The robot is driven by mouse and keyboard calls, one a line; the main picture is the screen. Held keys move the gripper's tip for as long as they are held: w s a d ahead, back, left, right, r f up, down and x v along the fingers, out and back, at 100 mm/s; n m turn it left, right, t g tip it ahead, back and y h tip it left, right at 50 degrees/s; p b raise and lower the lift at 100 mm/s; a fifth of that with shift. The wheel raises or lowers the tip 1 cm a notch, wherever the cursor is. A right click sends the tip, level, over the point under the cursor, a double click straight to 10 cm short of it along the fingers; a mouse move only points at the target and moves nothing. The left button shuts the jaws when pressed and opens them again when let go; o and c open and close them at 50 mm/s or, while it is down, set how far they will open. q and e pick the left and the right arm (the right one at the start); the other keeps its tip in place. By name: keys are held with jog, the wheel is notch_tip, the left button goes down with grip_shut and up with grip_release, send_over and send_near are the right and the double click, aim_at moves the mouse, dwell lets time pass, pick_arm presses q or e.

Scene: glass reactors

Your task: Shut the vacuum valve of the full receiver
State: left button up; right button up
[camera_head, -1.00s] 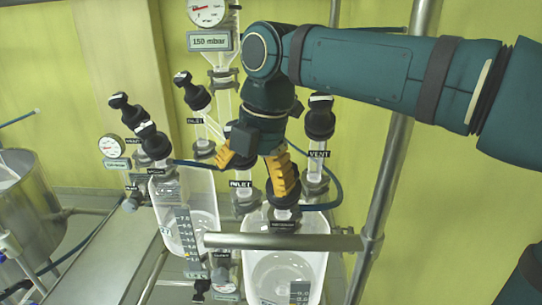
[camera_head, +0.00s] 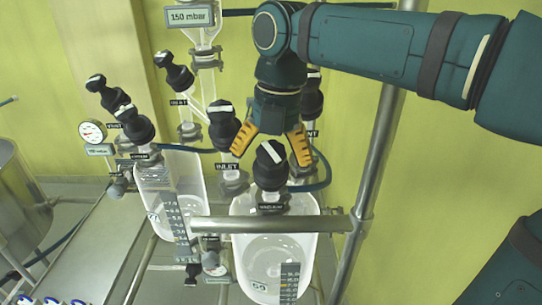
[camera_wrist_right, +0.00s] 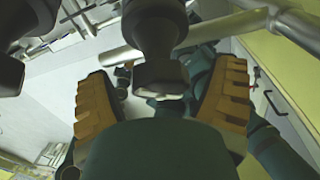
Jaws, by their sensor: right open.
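Two clear receivers stand side by side, the left receiver (camera_head: 192,160) and the right receiver (camera_head: 240,262). I cannot tell their fill levels clearly. The right receiver's vacuum valve (camera_head: 270,172) has a black knob with a white stripe, above a small label (camera_head: 272,207). The left receiver's vacuum valve (camera_head: 134,124) is a similar black knob. My right gripper (camera_head: 271,157) is open, its yellow fingers to either side of the right vacuum knob in the head view. In the right wrist view a black knob (camera_wrist_right: 157,45) shows between the spread fingers (camera_wrist_right: 160,100). My left gripper is not seen.
The right inlet valve (camera_head: 221,126) stands close to the gripper's left finger; another black knob (camera_head: 312,98) is partly hidden behind the gripper. A horizontal metal bar (camera_head: 265,225) crosses in front of the right receiver and joins an upright post (camera_head: 372,170).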

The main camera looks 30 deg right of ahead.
jog(key=shift+f, duration=0.1)
jog(key=c, duration=1.2)
pick_arm(q)
jog(key=shift+f, duration=0.3)
pick_arm(e)
jog(key=shift+m, duration=0.3)
